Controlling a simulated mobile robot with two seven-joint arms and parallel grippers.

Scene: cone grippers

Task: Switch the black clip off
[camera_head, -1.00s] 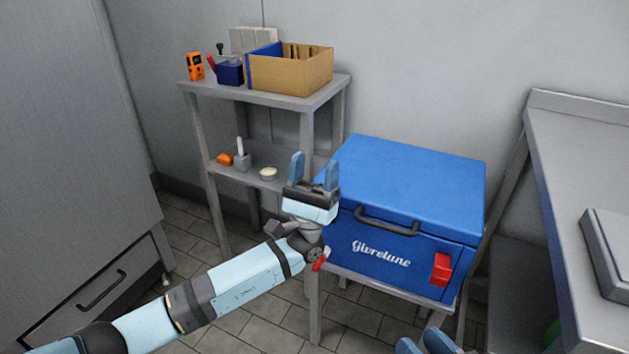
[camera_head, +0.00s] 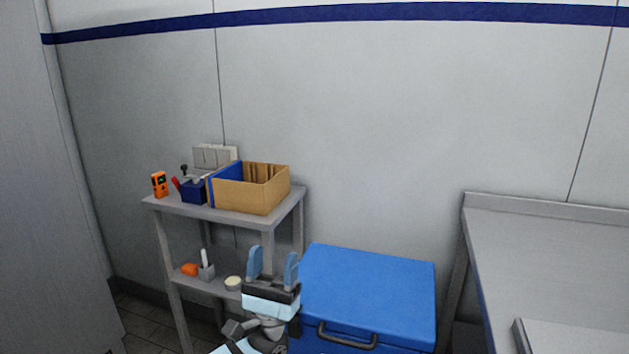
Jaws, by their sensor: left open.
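I cannot make out a black clip for certain. A pale grey panel (camera_head: 215,155) with several upright sections is on the wall behind the upper shelf, its lower part hidden by a cardboard box. A small dark knob-like item (camera_head: 184,168) shows above the blue holder, too small to identify. My left gripper (camera_head: 272,262) is open and empty, its two blue fingers pointing up. It appears in front of the shelf's right side and the blue chest's left edge, lower in the picture than the panel. My right gripper is out of view.
The cardboard box (camera_head: 262,190), blue holder (camera_head: 194,192) and orange device (camera_head: 160,185) stand on the grey shelf unit (camera_head: 225,215). A blue chest (camera_head: 375,285) with a dark handle is right of it. A metal counter (camera_head: 550,250) stands at far right.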

